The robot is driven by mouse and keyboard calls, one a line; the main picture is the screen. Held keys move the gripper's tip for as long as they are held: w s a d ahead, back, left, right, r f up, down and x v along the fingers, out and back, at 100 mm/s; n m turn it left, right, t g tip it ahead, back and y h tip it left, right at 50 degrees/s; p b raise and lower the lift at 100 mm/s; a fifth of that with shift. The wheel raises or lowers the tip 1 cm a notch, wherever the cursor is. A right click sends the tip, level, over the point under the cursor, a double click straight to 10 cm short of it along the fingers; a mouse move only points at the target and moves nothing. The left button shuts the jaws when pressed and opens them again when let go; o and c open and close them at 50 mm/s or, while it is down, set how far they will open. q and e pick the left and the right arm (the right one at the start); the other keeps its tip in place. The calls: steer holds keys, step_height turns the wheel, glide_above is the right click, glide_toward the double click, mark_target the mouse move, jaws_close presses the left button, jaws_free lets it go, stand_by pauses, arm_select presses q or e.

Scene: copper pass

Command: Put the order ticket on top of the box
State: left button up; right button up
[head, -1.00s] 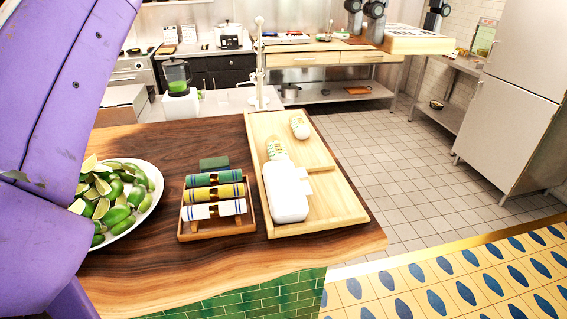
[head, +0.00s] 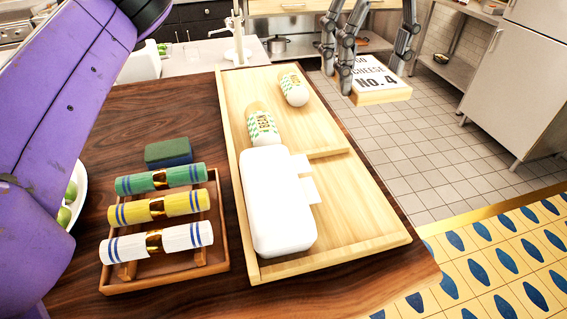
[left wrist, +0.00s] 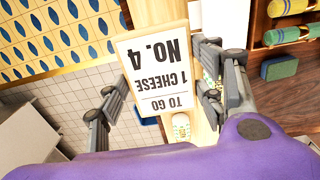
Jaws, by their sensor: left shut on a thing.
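The order ticket is a thick white card with a pale wooden edge (head: 380,94), printed "TO GO 1 CHEESE No. 4". My left gripper (head: 374,74) is shut on it, with fingers at its two sides, and holds it in the air right of the wooden tray. In the left wrist view the ticket (left wrist: 155,66) sits between the fingers of my left gripper (left wrist: 160,92). The white, rounded box (head: 279,215) lies in the front left of the tray, with small white tabs on its right side. Its top is bare. My right gripper is not in view.
The wooden tray (head: 365,225) also holds two patterned bottles (head: 263,128) (head: 294,88). Left of it, a rack (head: 215,255) holds green, yellow and white rolls, with a green-and-blue sponge (head: 168,153) behind. The tray's right part is clear.

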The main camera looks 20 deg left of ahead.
arm_select(q)
steer(key=s+a+f, duration=0.3)
steer(key=s+a, duration=0.3)
glide_above(283, 181)
steer(key=f, duration=0.5)
steer(key=shift+w+d+f, duration=0.15)
steer(key=shift+w+f, duration=0.1)
steer(key=shift+w, duration=0.15)
steer(key=shift+s+a+f, duration=0.2)
steer(key=shift+s+f, duration=0.1)
steer(key=shift+f, duration=1.7)
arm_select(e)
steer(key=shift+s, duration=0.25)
arm_select(q)
steer(key=shift+s+f, duration=0.1)
steer(key=shift+f, duration=0.05)
steer(key=o, duration=1.2)
steer(key=shift+c, duration=0.2)
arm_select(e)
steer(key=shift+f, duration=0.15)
